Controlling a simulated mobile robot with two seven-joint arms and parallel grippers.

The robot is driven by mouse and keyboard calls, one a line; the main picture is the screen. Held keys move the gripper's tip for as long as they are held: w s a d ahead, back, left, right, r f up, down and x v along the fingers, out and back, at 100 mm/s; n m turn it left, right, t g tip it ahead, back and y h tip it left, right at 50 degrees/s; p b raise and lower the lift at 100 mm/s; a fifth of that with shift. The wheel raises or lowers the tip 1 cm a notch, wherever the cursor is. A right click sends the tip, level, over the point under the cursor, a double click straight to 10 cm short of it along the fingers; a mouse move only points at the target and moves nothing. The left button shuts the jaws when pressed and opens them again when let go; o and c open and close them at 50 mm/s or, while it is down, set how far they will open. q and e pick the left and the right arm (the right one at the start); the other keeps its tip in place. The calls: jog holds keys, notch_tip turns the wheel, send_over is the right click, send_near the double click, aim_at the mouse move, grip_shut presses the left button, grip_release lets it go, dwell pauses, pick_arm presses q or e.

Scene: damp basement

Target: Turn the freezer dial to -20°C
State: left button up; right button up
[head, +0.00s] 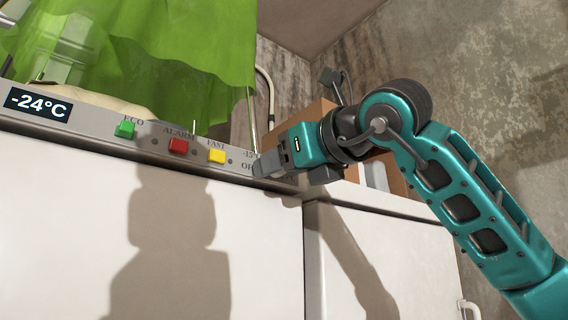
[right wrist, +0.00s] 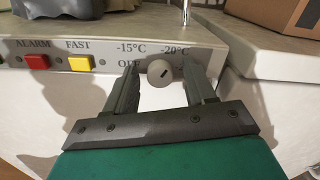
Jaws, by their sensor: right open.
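The freezer's control panel (head: 205,150) is a grey strip along the top front edge. Its display (head: 37,104) reads -24°C. The round pale dial (right wrist: 158,73) is in the right wrist view, with a short dark slanting mark on its face; I cannot tell its exact setting. Labels -15°C, -20°C and OFF surround it, and another label is mostly hidden behind a finger. My right gripper (head: 262,170) is open at the panel's right end; in the right wrist view its fingers stand either side of the dial with visible gaps. It hides the dial in the head view. My left gripper is out of view.
Green ECO (head: 125,130), red ALARM (head: 178,146) and yellow FAST (head: 217,156) buttons sit left of the dial. A cardboard box (right wrist: 270,22) stands behind, to the right. A second white unit (head: 390,255) adjoins the freezer. Green cloth (head: 190,50) hangs above.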

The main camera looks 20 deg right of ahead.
jog(key=b+v, duration=0.2)
jog(key=v, duration=1.1)
jog(key=shift+b, duration=0.35)
